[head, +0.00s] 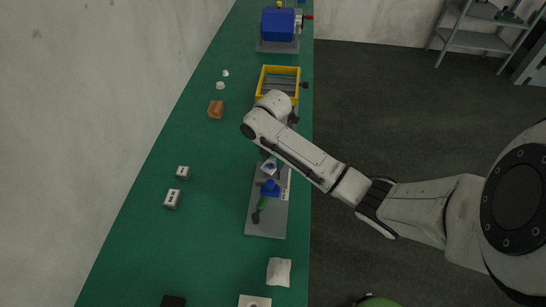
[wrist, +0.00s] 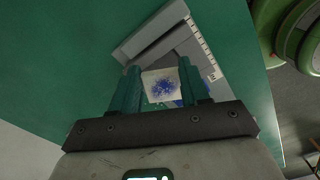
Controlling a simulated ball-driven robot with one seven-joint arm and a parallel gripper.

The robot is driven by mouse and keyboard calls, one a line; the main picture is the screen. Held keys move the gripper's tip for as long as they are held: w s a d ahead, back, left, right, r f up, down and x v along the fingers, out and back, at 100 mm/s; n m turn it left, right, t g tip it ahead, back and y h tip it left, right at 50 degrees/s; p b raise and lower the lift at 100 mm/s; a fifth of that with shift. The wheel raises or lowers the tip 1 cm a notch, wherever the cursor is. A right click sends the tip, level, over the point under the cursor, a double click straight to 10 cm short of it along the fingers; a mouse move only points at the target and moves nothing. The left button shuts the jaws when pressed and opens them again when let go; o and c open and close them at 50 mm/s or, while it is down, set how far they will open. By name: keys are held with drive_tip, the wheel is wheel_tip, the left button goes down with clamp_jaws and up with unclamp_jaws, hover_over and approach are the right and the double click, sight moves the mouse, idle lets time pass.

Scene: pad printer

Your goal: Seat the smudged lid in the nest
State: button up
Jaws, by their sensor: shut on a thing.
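The smudged lid (wrist: 161,87) is a pale square with a blue speckled smudge on its face. It sits between the two green fingers of my gripper (wrist: 162,84) in the wrist view, and the gripper is shut on it. In the head view the lid (head: 268,169) shows small at the end of my arm, over the upper part of a grey base plate (head: 262,228). In the wrist view a grey raised block (wrist: 150,36) and a white scale strip (wrist: 202,40) lie beyond the lid. I cannot make out the nest clearly; the lid and fingers cover part of the plate.
A yellow-rimmed crate (head: 265,73) and a blue machine (head: 278,25) are farther back. Small white blocks (head: 172,198), a brown block (head: 216,109) and a white cloth (head: 279,271) lie on the green bench.

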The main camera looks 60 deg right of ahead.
drive_tip(key=shift+m+p, duration=1)
drive_tip(key=shift+m, duration=0.7)
drive_tip(key=shift+m, duration=0.8)
drive_tip(key=m, duration=0.4)
drive_tip(key=shift+a+m, duration=0.1)
drive_tip(key=shift+m, duration=0.2)
drive_tip(key=m, duration=0.3)
drive_tip(key=shift+s, duration=0.15)
drive_tip(key=shift+s, duration=0.3)
drive_tip(key=shift+s+a, duration=0.35)
drive_tip(key=shift+s, duration=0.25)
drive_tip(key=shift+s, duration=0.25)
